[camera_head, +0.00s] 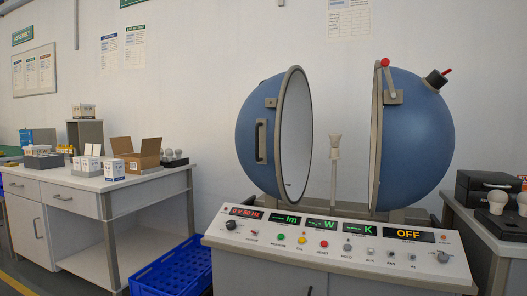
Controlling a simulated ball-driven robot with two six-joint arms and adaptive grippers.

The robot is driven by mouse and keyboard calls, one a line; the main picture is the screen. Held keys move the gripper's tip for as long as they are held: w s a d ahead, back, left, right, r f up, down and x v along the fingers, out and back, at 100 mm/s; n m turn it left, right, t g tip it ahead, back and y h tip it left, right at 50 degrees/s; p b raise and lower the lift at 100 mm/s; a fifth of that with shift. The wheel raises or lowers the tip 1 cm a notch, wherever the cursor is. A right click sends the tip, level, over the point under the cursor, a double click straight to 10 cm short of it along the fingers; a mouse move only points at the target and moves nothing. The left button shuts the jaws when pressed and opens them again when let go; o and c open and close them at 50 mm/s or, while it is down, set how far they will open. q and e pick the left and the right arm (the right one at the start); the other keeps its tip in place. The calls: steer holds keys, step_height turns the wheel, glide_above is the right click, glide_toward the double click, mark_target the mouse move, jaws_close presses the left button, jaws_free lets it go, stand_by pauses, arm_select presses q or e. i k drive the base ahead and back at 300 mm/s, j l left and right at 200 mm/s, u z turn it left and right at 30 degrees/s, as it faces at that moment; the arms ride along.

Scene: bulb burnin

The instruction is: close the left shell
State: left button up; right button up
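The left shell (258,135) is a blue half sphere with a grey rim, a white inside and a vertical grey handle (262,141) on its outer side. It stands swung open, with a wide gap between it and the right shell (418,135). The right shell is also blue, with a red-knobbed latch (385,64) at its rim. A lamp post (335,160) with a pale bulb or socket on top stands upright in the gap. Neither of my grippers is in view.
A control console (335,245) with lit displays and buttons is in front of the shells. A blue crate (170,266) is on the floor at left. A white workbench (95,190) holds boxes and bulbs. A side bench (492,235) at right holds dark cases and bulbs.

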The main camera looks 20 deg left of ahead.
mark_target(274, 130)
steer(key=i+j, duration=0.75)
